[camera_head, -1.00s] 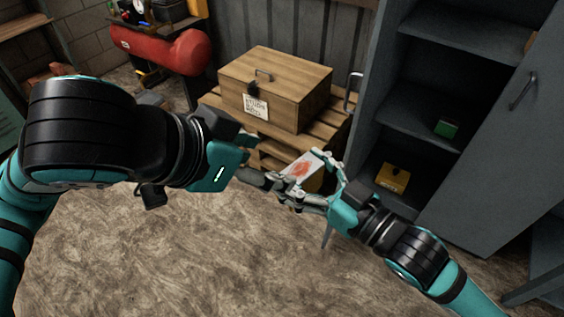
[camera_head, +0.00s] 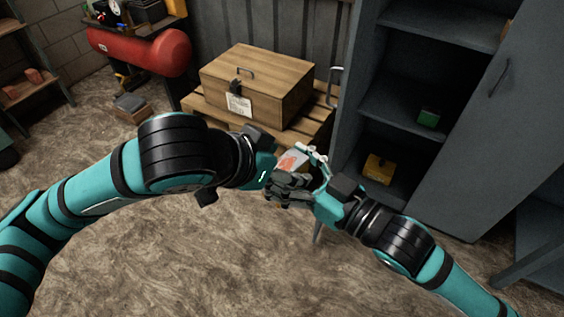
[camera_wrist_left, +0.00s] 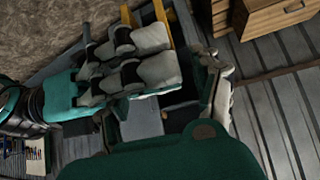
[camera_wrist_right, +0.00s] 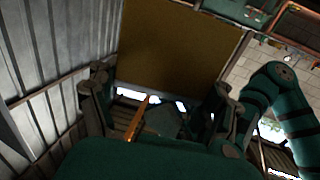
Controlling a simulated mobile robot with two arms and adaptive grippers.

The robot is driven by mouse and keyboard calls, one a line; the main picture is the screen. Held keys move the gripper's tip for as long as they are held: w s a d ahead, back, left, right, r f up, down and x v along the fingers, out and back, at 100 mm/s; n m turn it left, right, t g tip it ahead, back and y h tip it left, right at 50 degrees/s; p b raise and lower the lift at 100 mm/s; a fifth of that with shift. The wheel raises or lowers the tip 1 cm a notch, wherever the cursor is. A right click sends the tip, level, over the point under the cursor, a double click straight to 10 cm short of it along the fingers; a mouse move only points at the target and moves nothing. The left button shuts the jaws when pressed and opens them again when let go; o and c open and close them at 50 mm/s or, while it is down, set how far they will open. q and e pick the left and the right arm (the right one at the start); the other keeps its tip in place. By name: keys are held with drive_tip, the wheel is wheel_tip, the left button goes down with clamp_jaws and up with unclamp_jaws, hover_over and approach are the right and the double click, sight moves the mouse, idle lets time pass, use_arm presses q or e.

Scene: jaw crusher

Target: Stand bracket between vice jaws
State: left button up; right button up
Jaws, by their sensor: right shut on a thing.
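No vice shows in these views. A flat pale piece with an orange-red patch (camera_head: 292,161) is between the hands in the head view, mostly covered by fingers; I cannot tell whether it is the bracket. My right gripper (camera_head: 302,171) is shut on this piece. In the right wrist view a plain brown panel (camera_wrist_right: 180,50) stands beyond its fingers; I cannot tell if it is the held piece. My left gripper (camera_head: 276,178) is open right beside the right one, their fingers overlapping in view. In the left wrist view its fingers are spread, with the right hand's grey fingers (camera_wrist_left: 142,65) close by.
A padlocked wooden chest (camera_head: 258,85) sits on a pallet (camera_head: 210,113) behind the hands. A grey cabinet (camera_head: 450,130) stands open at right, with a yellow box (camera_head: 380,168) and a green box (camera_head: 428,118). A red tank (camera_head: 140,50) is at back left. The front floor is clear.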

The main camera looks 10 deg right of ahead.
use_arm(q)
drive_tip(key=shift+s, duration=0.1)
clamp_jaws()
use_arm(e)
drive_tip(key=shift+r, duration=0.15)
use_arm(q)
drive_tip(key=shift+d+r, duration=0.1)
use_arm(e)
drive_tip(key=o, duration=1.7)
drive_tip(key=shift+c, duration=0.2)
